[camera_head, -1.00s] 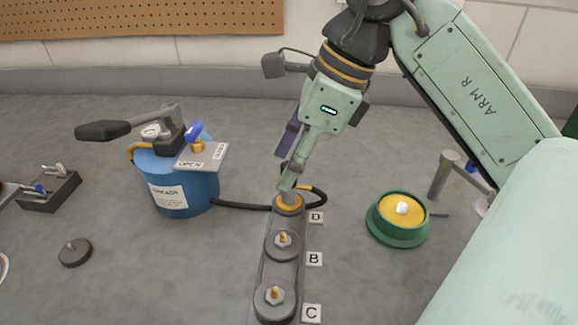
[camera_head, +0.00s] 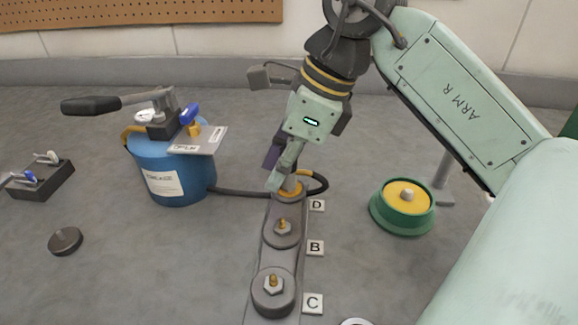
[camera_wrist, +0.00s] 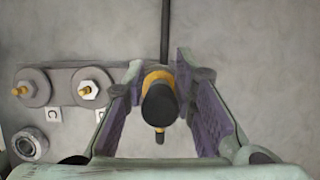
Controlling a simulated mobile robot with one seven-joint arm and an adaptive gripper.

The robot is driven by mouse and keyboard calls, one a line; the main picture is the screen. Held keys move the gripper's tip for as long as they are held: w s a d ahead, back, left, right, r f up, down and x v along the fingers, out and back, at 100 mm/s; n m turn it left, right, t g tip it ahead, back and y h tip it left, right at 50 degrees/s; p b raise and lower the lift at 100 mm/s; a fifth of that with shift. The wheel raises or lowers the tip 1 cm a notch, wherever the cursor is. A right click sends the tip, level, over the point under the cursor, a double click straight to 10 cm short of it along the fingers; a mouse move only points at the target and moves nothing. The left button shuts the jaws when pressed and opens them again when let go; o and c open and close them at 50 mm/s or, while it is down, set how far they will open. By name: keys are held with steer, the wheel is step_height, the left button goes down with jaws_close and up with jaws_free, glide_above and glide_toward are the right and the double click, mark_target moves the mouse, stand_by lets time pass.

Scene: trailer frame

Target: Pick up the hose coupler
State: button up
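The hose coupler (camera_head: 290,190) stands at the D end of the dark manifold bar, with a yellow ring and a black hose at its base. In the wrist view the coupler (camera_wrist: 158,104) shows as a dark round cylinder between my fingers, its yellow collar behind it. My gripper (camera_head: 281,176) is over the D position, and its near finger hides part of the coupler in the head view. The purple-padded fingers of my gripper (camera_wrist: 162,78) are apart, one on each side of the coupler. A gap shows on the right; contact on the left cannot be told.
The manifold bar (camera_head: 258,250) also carries fittings at B (camera_head: 282,230) and C (camera_head: 272,290). A blue canister (camera_head: 170,178) with a lever stands left, its hose running to D. A green-rimmed dish (camera_head: 402,222) is right. A dark puck (camera_head: 65,241) lies left.

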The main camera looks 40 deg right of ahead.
jaws_close()
stand_by(0.4)
